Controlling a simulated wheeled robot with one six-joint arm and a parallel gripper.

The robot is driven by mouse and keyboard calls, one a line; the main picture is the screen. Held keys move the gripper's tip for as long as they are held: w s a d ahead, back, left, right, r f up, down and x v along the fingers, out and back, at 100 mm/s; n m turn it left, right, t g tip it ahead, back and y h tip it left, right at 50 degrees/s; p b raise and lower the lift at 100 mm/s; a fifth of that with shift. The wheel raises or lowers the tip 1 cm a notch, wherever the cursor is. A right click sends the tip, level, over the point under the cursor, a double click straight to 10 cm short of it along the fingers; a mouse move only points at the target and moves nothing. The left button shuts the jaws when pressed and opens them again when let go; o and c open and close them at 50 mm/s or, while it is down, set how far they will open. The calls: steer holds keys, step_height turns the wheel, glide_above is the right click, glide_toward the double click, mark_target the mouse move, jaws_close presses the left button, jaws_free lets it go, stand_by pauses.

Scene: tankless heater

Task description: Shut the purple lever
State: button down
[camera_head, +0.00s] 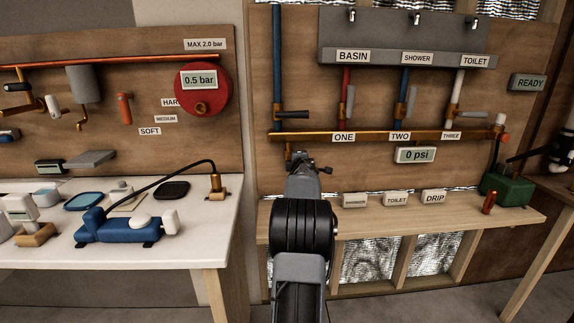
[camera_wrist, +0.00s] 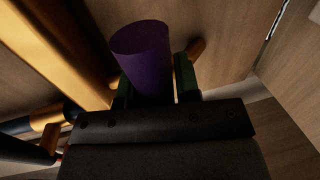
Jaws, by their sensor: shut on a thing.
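The purple lever (camera_wrist: 142,52) shows in the wrist view as a thick cylinder between the two green fingers of my gripper (camera_wrist: 154,78). The fingers are shut on it from both sides. In the head view my gripper (camera_head: 301,160) is at the wooden wall board, just below the left part of the copper pipe (camera_head: 380,134). There my gripper and arm hide the purple lever, so its angle to the pipe cannot be told.
A blue pipe (camera_head: 278,70) with a dark lever stands above my gripper. A shelf (camera_head: 380,219) with small labelled blocks runs below. A white table (camera_head: 165,242) with a blue pump stands left.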

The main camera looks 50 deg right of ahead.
steer(key=shift+s, duration=0.1)
stand_by(0.3)
steer(key=c, duration=1.1)
jaws_free()
steer(key=shift+o, duration=1.4)
steer(key=shift+a, duration=0.1)
steer(key=b+v, duration=0.1)
steer(key=v, duration=1.2)
steer(key=shift+s+a+r, duration=0.15)
steer(key=shift+s+a, duration=0.05)
